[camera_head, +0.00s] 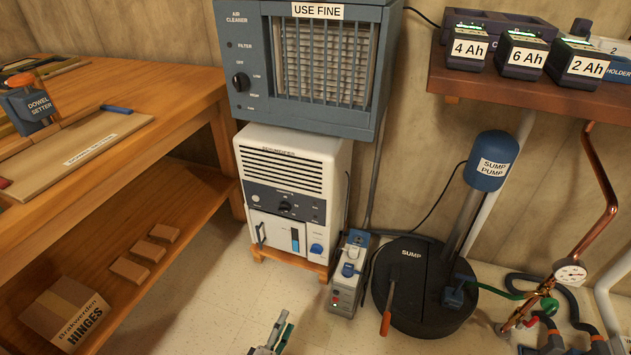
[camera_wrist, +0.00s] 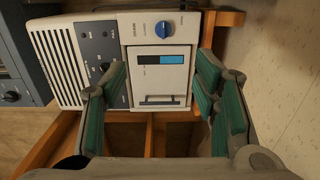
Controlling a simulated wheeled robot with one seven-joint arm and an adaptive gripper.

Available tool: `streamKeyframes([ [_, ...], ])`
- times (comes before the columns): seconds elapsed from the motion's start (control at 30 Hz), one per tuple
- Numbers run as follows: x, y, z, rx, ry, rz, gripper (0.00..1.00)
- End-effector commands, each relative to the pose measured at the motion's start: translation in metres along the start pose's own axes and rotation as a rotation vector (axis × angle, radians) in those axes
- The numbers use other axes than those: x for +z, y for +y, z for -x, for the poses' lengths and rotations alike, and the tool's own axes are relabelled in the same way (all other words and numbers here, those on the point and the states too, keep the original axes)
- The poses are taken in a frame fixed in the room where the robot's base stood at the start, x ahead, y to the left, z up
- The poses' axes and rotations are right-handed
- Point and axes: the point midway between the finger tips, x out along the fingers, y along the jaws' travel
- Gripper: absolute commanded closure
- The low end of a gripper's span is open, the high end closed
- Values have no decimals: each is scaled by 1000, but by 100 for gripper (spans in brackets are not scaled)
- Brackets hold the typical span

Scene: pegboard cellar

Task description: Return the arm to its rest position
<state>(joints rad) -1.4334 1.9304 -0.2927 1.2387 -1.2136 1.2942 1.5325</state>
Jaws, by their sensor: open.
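My gripper (camera_head: 273,339) shows at the bottom edge of the head view, low over the floor in front of the dehumidifier; only its tip is in that picture. In the wrist view my gripper (camera_wrist: 162,95) is open, its green-padded fingers wide apart with nothing between them. Beyond the fingers is the white dehumidifier (camera_head: 293,176), with its front panel, blue knob and dark-and-blue window; it also shows in the wrist view (camera_wrist: 60,55). The fingers look apart from it, though the exact gap is hard to tell. The rest of my arm is out of the head view.
A wooden workbench (camera_head: 180,85) with a lower shelf stands at the left. The blue air cleaner (camera_head: 250,50) sits above the dehumidifier. A small grey unit (camera_head: 345,290) and the black sump lid (camera_head: 405,270) stand to the right. Floor (camera_head: 210,290) between bench and dehumidifier is clear.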

Motion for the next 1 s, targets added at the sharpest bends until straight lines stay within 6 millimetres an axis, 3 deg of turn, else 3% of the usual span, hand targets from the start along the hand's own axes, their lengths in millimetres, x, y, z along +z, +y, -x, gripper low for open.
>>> streamKeyframes([
  [0.27, -5, 29, -9, -18, -98, -9, 45],
  [0.57, -7, 87, -31, -66, -285, -26, 45],
  [0.77, 3, 159, -56, -148, -499, -51, 45],
  [1.0, 36, 251, -82, -295, -754, -88, 45],
])
